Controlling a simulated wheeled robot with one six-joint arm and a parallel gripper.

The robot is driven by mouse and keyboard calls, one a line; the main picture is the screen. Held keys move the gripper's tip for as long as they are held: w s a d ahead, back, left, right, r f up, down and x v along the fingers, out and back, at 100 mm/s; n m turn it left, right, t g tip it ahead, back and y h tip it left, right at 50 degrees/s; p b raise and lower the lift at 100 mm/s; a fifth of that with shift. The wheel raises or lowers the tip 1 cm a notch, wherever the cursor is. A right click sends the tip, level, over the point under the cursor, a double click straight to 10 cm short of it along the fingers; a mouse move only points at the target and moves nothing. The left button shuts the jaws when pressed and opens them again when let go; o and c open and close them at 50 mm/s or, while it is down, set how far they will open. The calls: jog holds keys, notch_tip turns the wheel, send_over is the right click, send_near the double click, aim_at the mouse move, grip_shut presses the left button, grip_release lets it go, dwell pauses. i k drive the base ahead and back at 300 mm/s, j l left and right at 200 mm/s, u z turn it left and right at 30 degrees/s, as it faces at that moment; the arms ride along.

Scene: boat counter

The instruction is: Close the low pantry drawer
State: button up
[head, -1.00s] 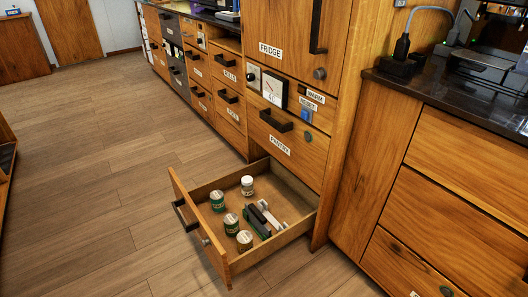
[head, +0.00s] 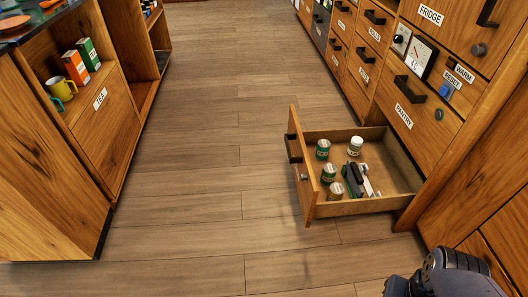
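The low pantry drawer (head: 305,171) is pulled well out at the bottom of the right-hand cabinet, below the front labelled PANTRY (head: 408,107). Inside lie several small jars (head: 329,172), one with a white lid (head: 355,145), and some dark and pale long items (head: 356,180). Part of my arm shows at the lower right corner, apart from the drawer. My gripper's fingers are not visible.
A wooden unit labelled TEA (head: 100,99) stands on the left, with a yellow mug (head: 61,88) and two cartons (head: 75,69) on its shelf. The plank floor (head: 200,200) between the units is clear. The cabinet row continues along the right.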

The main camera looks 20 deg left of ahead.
aim_at(392, 182)
jog(key=u, duration=0.85)
jog(key=i+j+u, duration=0.3)
jog(key=i, duration=0.2)
jog(key=i+j+u, duration=0.15)
jog(key=i+u, duration=0.15)
jog(key=i, duration=0.25)
